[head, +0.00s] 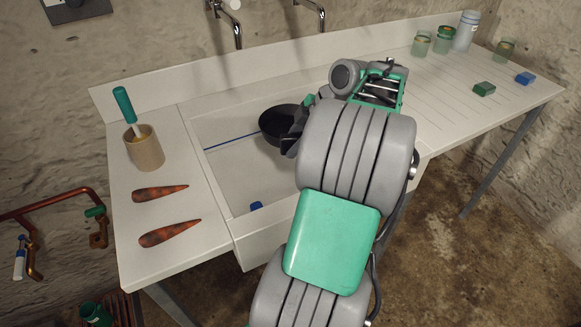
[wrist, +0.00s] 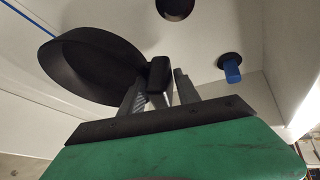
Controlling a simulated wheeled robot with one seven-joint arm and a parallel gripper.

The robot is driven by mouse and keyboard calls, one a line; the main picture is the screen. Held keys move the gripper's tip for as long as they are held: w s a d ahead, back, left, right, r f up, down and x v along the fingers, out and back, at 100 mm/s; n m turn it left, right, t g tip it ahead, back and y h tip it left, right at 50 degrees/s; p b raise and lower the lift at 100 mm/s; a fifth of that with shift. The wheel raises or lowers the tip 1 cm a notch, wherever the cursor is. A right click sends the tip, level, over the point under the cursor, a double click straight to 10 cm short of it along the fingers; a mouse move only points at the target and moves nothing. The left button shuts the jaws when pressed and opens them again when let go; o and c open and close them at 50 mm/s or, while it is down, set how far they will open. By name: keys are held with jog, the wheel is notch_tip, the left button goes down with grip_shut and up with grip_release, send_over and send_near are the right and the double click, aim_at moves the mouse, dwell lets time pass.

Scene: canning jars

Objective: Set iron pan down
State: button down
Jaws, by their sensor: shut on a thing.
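The black iron pan (head: 279,123) is over the sink basin (head: 232,180), at its back right in the head view; my arm hides part of it. In the wrist view the pan (wrist: 88,68) is at the left and looks tilted, its handle running toward my fingers. My gripper (wrist: 158,80) is shut on the handle. In the head view my gripper (head: 296,132) is beside the pan and mostly hidden by my arm. I cannot tell whether the pan touches the basin floor.
A blue item (head: 257,206) lies in the basin. A brown pot (head: 144,150) with a green-handled tool and two mottled brown pieces (head: 160,193) are on the left counter. Glass jars (head: 445,40), a green block (head: 484,89) and a blue block (head: 525,78) are on the right. Two taps (head: 238,32) stand behind.

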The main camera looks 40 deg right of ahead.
jog(key=f, duration=0.3)
jog(key=f+b, duration=0.1)
jog(key=f, duration=0.2)
jog(key=shift+w+a, duration=0.15)
jog(key=shift+w, duration=0.05)
jog(key=shift+f+b, duration=0.35)
jog(key=shift+f, duration=1.35)
jog(key=c, duration=0.9)
grip_release()
jog(key=shift+s+f, duration=0.15)
jog(key=shift+f, duration=0.05)
jog(key=shift+o, duration=0.2)
jog(key=shift+r, duration=0.15)
jog(key=p+v, duration=0.2)
jog(key=v, duration=1)
